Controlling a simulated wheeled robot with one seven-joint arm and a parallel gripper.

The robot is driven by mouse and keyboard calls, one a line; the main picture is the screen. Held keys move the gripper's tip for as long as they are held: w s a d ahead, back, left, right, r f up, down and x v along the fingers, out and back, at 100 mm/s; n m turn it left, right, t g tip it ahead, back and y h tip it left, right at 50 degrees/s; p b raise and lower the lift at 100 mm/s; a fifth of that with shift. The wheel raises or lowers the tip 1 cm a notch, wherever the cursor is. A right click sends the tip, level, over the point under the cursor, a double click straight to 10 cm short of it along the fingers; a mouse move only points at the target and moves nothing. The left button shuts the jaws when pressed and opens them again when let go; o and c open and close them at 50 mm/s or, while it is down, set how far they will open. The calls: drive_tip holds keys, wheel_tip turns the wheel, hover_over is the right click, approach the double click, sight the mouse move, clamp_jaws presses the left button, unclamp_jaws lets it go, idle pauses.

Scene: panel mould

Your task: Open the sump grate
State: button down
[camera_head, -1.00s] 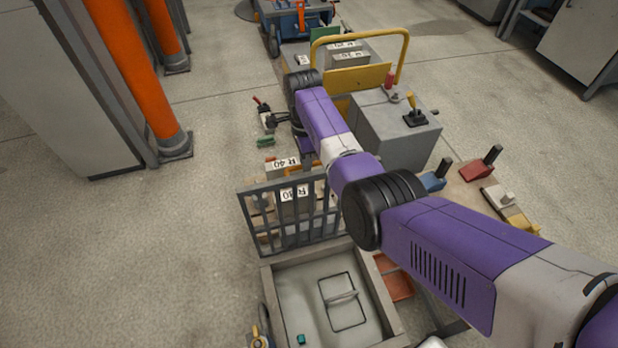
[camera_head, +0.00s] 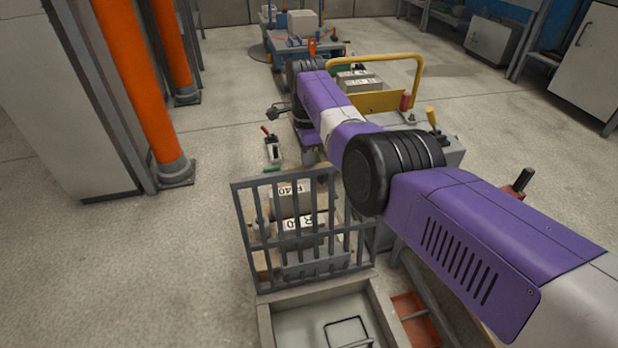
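The sump grate (camera_head: 303,232) is a dark grey barred panel. It stands nearly upright at the far edge of the sump's pale frame (camera_head: 312,293), so the sump is uncovered. The pale sump floor (camera_head: 305,325) shows a dark rectangular outline, cut off by the bottom edge of the picture. My arm reaches over from the right, past the grate. My gripper (camera_head: 278,112) is small and dark at the arm's far end, beyond the grate and apart from it. I cannot make out its fingers or whether it holds anything.
Blocks marked R 40 (camera_head: 292,193) stand behind the grate. A lever switch (camera_head: 272,148) is farther back. A yellow hoop rail (camera_head: 415,85) and grey boxes stand beyond my arm. An orange-red tray (camera_head: 415,318) is right of the sump. Orange pipes (camera_head: 145,90) rise at left; floor between is clear.

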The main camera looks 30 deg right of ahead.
drive_tip(key=shift+w+d+b, duration=0.25)
drive_tip(key=shift+d+b, duration=0.05)
idle(0.4)
drive_tip(key=c, duration=1.5)
unclamp_jaws()
drive_tip(key=shift+o, duration=0.5)
drive_tip(key=shift+a, duration=0.1)
wheel_tip(320, 180, up, 8)
drive_tip(key=p, duration=0.3)
drive_tip(key=shift+w, duration=0.2)
drive_tip(key=shift+f, duration=0.15)
